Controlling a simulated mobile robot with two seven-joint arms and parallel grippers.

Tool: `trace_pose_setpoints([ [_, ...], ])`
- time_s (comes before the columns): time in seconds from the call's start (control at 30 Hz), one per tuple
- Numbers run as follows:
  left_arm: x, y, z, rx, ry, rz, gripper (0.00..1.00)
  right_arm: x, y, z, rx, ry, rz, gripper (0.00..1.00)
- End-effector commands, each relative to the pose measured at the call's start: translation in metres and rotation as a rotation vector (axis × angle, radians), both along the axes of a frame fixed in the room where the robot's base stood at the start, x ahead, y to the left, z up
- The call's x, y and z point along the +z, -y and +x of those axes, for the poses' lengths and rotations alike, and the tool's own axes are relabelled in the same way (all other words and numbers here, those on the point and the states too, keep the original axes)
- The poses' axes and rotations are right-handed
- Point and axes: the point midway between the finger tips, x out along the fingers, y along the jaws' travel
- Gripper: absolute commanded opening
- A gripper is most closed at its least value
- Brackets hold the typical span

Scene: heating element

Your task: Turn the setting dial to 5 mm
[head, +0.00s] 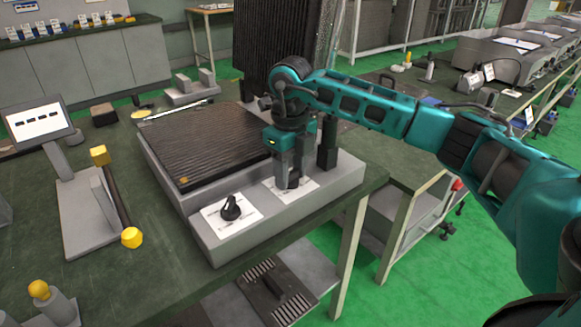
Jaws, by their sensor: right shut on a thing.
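The heating element is a grey box (213,251) with a dark ribbed plate (205,145) on top, standing on the green workbench. Its front ledge carries two black dials on white scale plates. The left dial (231,208) is free, with nothing touching it. My right gripper (291,184) points down over the right scale plate (307,185) and is shut on the right dial, which is mostly hidden by the fingers. The scale markings are too small to read, so I cannot tell either dial's setting. My left gripper is not in view.
A dark upright ribbed panel (277,42) stands behind the box. A black post (327,147) rises close to the right of my gripper. A small display on a stand (39,125) and a yellow-ended lever (117,200) are at the left. The bench (150,285) ends in front of the box.

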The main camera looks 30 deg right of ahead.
Motion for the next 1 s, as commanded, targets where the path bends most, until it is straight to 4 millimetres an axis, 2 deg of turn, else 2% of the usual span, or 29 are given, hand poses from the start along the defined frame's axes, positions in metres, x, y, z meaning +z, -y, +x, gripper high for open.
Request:
trace_pose_setpoints([
  [0.2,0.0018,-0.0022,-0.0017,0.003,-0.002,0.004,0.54,0.0015,0.0004,0.0003,0.173,0.001,0.000,0.14],
  [0.5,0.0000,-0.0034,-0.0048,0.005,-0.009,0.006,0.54,0.0013,0.0005,0.0006,0.333,0.002,0.000,0.14],
  [1.0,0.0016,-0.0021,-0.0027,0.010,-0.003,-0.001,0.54,0.0013,0.0002,0.0008,0.396,0.004,0.000,0.14],
])
